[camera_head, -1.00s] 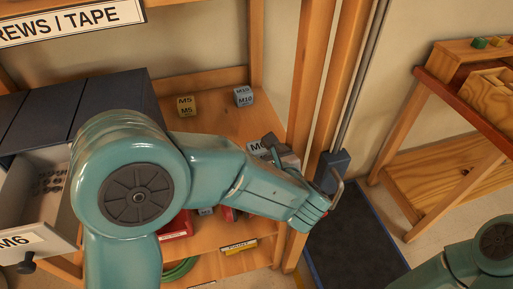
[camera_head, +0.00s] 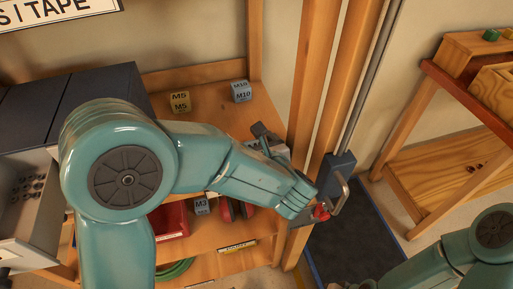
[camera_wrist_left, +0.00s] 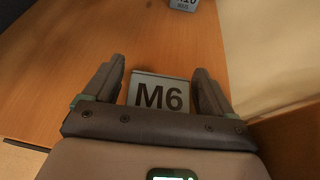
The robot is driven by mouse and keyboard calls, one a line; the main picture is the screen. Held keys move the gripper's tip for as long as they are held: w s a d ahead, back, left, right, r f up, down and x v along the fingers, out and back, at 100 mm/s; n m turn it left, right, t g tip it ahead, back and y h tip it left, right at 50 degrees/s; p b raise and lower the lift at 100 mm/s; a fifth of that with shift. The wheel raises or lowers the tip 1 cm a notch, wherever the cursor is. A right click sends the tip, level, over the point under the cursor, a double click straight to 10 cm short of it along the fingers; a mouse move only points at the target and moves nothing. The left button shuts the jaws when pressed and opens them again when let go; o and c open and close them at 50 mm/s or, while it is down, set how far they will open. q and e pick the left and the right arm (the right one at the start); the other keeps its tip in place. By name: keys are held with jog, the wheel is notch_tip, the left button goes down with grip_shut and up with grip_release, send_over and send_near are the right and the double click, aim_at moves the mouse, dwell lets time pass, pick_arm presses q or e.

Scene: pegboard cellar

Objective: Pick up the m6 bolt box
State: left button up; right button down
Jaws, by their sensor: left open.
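The M6 bolt box (camera_wrist_left: 160,91), grey with a large black M6 label, sits on the wooden shelf in the left wrist view. My left gripper (camera_wrist_left: 159,67) is open, with one finger on each side of the box and small gaps visible. The box's lower part is hidden behind the gripper's body. In the head view my left gripper (camera_head: 268,140) is over the shelf's right part, and my arm largely hides the box.
On the shelf (camera_head: 210,118) stand a yellow M5 box (camera_head: 180,103) and a blue-grey M10 box (camera_head: 240,91). A wooden post (camera_head: 314,80) rises close on the right. An open drawer (camera_head: 30,215) with bolts is at left. An M3 box (camera_head: 201,205) is on the lower shelf.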

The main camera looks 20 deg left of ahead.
pick_arm(q)
jog(key=shift+d, duration=0.15)
jog(key=shift+c, duration=0.3)
jog(key=shift+s+r, duration=0.15)
jog(key=shift+s, duration=0.1)
jog(key=c, duration=1)
jog(key=shift+c, duration=0.9)
jog(key=shift+w, duration=0.15)
